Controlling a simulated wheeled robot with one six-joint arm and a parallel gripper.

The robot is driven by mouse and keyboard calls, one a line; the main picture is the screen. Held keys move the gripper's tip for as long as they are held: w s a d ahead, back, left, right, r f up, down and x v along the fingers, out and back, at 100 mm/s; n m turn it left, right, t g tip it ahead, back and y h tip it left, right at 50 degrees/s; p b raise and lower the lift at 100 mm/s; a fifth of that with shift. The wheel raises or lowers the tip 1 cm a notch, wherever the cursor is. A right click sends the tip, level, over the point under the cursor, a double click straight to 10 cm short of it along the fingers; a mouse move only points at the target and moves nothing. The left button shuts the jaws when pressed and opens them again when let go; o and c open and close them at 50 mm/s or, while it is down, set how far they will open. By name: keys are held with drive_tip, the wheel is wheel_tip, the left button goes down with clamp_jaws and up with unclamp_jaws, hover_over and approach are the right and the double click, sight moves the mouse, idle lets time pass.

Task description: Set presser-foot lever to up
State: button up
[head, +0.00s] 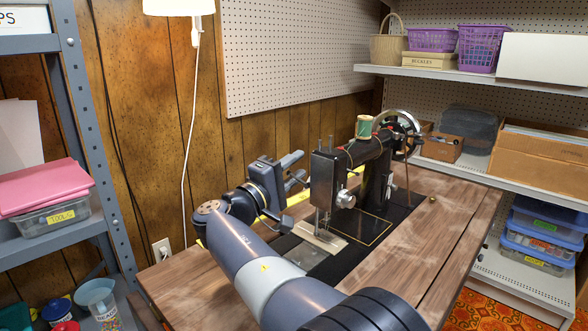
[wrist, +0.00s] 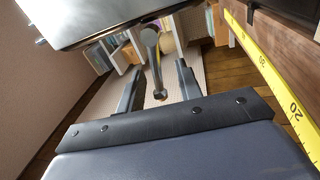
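The black sewing machine (head: 325,178) stands on the wooden treadle table, its needle end facing my arm. My gripper (head: 302,171) is at the left of the machine's head, with its fingers apart. In the wrist view, a grey metal lever with a rounded end (wrist: 155,62), apparently the presser-foot lever, hangs from beneath the glossy dark machine head (wrist: 95,20). It lies between the two open fingers of my gripper (wrist: 157,72), with visible gaps on both sides. I cannot make out the lever clearly in the head view, nor tell its setting.
The wooden table (head: 420,235) has bare room right of the machine. A yellow measuring tape (wrist: 270,75) runs close by in the wrist view. A green thread spool (head: 364,126) and handwheel (head: 402,128) stand on the machine. Grey shelving (head: 95,150) is at left, white shelves at right.

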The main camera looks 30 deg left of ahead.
drive_tip(key=p+v, duration=0.2)
drive_tip(key=v, duration=0.9)
drive_tip(key=shift+w, duration=0.2)
drive_tip(key=b+x, duration=0.1)
drive_tip(key=x, duration=0.9)
drive_tip(key=shift+w+b, duration=0.3)
drive_tip(key=shift+b, duration=0.1)
